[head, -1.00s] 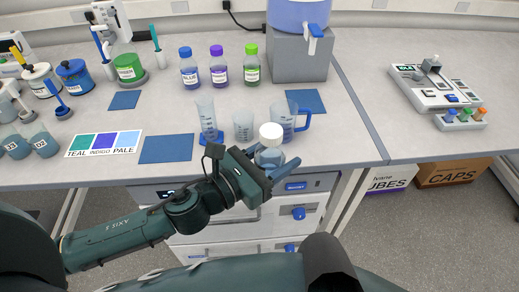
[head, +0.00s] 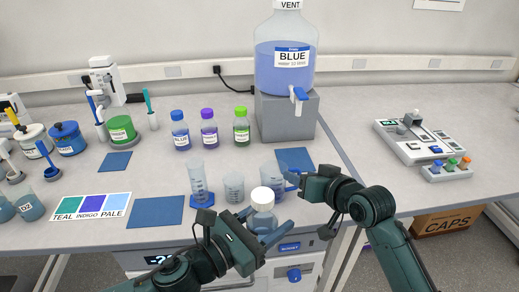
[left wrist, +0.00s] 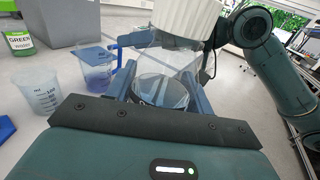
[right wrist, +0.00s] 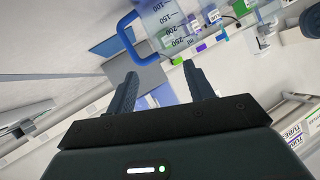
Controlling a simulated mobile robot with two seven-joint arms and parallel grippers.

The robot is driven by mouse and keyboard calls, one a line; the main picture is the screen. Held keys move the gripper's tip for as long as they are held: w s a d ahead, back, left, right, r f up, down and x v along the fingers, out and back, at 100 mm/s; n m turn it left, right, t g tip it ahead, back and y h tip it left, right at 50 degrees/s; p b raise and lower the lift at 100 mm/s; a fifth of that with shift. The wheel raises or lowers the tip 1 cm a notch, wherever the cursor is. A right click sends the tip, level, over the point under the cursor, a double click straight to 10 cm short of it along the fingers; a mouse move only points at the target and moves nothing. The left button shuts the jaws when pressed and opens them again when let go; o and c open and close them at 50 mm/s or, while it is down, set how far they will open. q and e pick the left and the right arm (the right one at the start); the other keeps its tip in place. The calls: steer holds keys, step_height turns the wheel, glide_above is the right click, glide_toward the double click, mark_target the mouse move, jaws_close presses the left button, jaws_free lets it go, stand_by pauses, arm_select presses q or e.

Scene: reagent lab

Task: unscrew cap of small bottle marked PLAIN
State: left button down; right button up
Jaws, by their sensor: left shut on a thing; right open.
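The small clear bottle (head: 263,221) stands upright in my left gripper (head: 268,238), at the bench's front edge. Its white cap (head: 262,197) is on top; no PLAIN marking is readable. In the left wrist view the bottle's clear body (left wrist: 165,80) is between the fingers, under the large white cap (left wrist: 187,16). My left gripper is shut on the bottle. My right gripper (head: 300,188) is open and empty, to the right of the cap and apart from it. In the right wrist view, its two fingers (right wrist: 165,90) are spread with nothing between them.
A jug with a blue handle (right wrist: 122,38) is just beyond my right fingers. A graduated cylinder (head: 198,183) and a beaker (head: 234,187) stand behind the bottle. Blue, purple and green capped bottles stand further back.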

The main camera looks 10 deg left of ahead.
steer(key=s+a+r+m+g+y, duration=0.2)
steer(key=s+a+r+g, duration=0.15)
steer(key=a+r, duration=0.5)
step_height(320, 180, up, 9)
steer(key=m+g+h, duration=0.7)
steer(key=m+h, duration=0.3)
steer(key=m, duration=0.2)
glide_above(260, 195)
steer(key=shift+f, duration=0.3)
step_height(260, 195, down, 7)
steer(key=shift+f, duration=0.15)
steer(key=shift+c, duration=0.3)
